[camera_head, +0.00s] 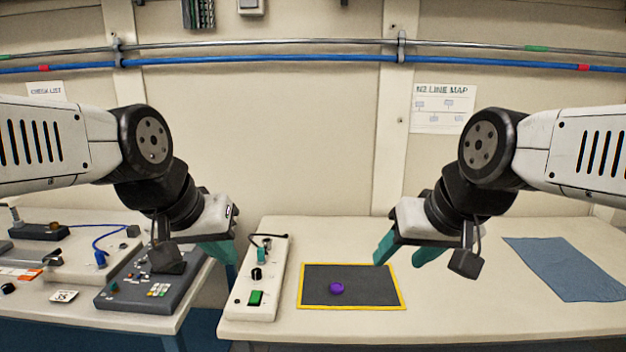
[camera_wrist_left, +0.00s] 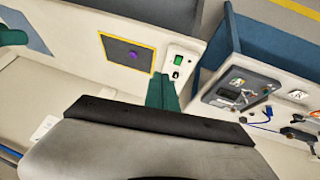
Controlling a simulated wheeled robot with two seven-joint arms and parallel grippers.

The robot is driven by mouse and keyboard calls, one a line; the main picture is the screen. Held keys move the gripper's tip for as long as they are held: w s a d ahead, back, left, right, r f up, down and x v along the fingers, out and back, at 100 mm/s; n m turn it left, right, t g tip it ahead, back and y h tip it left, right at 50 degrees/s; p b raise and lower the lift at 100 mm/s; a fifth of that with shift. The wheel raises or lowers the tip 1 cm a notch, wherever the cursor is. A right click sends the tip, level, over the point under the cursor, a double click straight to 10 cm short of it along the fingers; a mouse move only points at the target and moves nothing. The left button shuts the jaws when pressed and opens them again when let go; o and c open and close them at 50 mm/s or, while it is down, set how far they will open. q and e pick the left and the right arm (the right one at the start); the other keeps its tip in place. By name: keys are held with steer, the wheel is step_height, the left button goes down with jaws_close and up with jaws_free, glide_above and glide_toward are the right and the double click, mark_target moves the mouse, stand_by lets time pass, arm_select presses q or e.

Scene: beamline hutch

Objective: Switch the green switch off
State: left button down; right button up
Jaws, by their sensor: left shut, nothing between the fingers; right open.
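The green switch (camera_head: 256,298) is a square green rocker at the near end of a white panel box (camera_head: 243,312) on the right-hand table. It also shows in the left wrist view (camera_wrist_left: 178,60). A black knob and a connector with a black cable sit farther back on the same box. My left gripper (camera_head: 232,262) is shut and empty, above and to the left of the box, apart from the switch; its green fingers also show in the left wrist view (camera_wrist_left: 162,92). My right gripper (camera_head: 398,256) is open and empty above the right side of the dark mat.
A yellow-edged dark mat (camera_head: 385,298) with a purple disc (camera_head: 336,288) lies right of the box. A blue cloth (camera_head: 565,268) lies at the far right. A grey control panel (camera_head: 130,298) stands on the left table, with a gap between the tables.

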arm_select(q)
steer(key=shift+s, duration=0.4)
